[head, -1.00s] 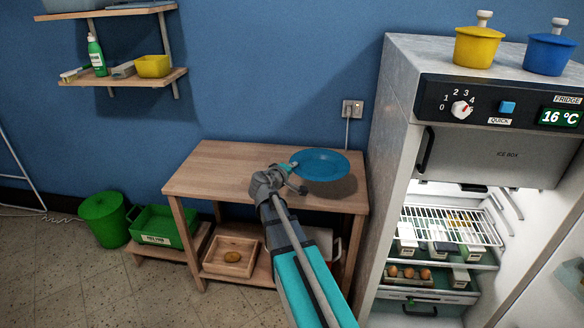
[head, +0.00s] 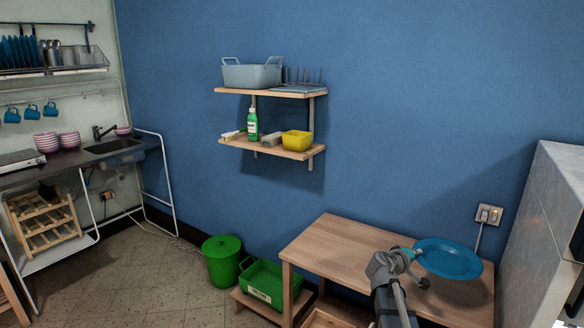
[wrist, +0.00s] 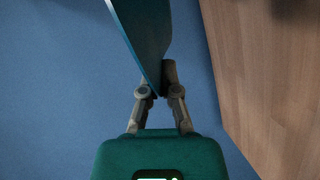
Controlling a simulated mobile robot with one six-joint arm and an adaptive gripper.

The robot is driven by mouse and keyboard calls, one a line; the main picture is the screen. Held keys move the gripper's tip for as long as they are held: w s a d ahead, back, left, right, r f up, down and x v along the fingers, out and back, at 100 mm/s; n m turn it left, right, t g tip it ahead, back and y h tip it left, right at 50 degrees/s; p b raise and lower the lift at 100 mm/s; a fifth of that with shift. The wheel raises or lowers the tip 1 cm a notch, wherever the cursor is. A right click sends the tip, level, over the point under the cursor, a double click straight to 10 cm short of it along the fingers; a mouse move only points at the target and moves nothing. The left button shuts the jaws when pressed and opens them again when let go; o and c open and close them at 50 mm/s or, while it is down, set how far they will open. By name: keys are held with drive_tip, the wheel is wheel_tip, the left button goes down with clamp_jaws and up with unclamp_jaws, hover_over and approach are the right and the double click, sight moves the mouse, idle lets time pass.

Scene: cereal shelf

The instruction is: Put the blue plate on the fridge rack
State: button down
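The blue plate (head: 450,258) is held level above the right part of the wooden table, at the lower right of the head view. My gripper (head: 412,256) is shut on the plate's left rim. In the wrist view the plate (wrist: 145,30) shows nearly edge-on, its rim between the fingertips (wrist: 157,92). Only the side of the fridge (head: 562,200) shows at the right edge of the head view; its rack is out of view.
The wooden table (head: 325,245) has a bare top. A wall socket (head: 489,214) is behind the plate. A wall shelf (head: 262,148) holds a green bottle and a yellow tub. A green bin (head: 222,262) and green crate (head: 268,285) stand left of the table. A sink counter (head: 75,160) is at far left.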

wheel_tip(320, 180, up, 13)
drive_tip(key=p, duration=1.2)
drive_tip(key=shift+r, duration=0.2)
